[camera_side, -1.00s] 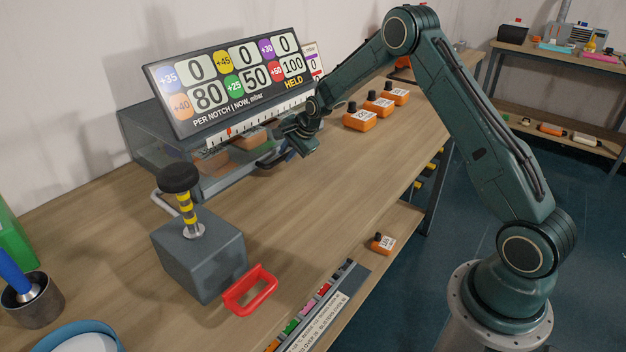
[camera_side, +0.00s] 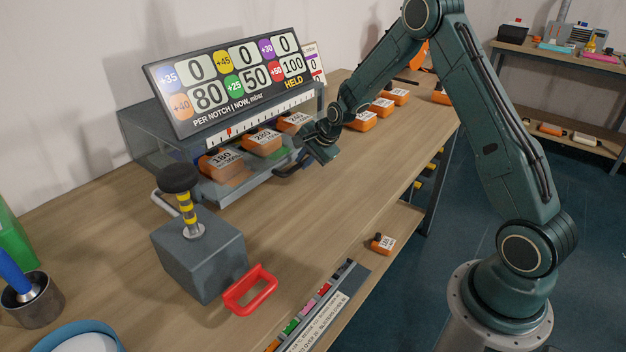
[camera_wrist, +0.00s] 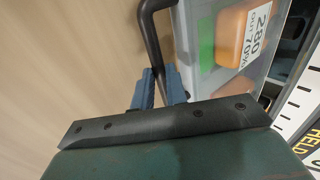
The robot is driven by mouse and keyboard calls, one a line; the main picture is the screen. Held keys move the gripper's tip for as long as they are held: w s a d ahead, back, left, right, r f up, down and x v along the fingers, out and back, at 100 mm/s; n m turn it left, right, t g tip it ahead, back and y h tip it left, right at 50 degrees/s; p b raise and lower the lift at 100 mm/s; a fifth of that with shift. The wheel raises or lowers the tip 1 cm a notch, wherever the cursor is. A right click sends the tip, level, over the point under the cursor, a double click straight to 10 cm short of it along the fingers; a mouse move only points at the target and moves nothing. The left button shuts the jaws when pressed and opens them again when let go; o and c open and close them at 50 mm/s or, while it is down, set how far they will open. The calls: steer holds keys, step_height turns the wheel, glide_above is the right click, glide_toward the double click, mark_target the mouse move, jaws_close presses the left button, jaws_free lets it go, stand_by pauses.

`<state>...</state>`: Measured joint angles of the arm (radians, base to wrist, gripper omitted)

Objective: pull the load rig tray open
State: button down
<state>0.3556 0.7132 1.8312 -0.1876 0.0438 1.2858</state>
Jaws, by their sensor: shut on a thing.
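The load rig tray (camera_side: 236,191) sticks out of the front of the rig under the display board, with orange weights in it. One weight is labelled 180 (camera_side: 222,162), with others to its right. My gripper (camera_side: 303,163) is at the right part of the tray's front, shut on the tray's dark bar handle (camera_side: 284,171). In the wrist view the blue fingertips (camera_wrist: 160,88) close around the handle (camera_wrist: 150,35). The clear tray wall (camera_wrist: 186,45) and a weight marked 280 (camera_wrist: 241,40) lie beside it. The back of the tray is hidden inside the rig.
The display board (camera_side: 232,82) stands above the tray and reads HELD. More orange weights (camera_side: 381,106) sit on the bench at right. The bench in front of the tray is clear.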

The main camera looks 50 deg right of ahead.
steer(key=s, duration=2.2)
steer(key=shift+s, duration=0.2)
steer(key=c, duration=1.4)
jaws_free()
steer(key=shift+r, duration=0.1)
step_height(320, 180, up, 20)
steer(key=shift+c, duration=0.5)
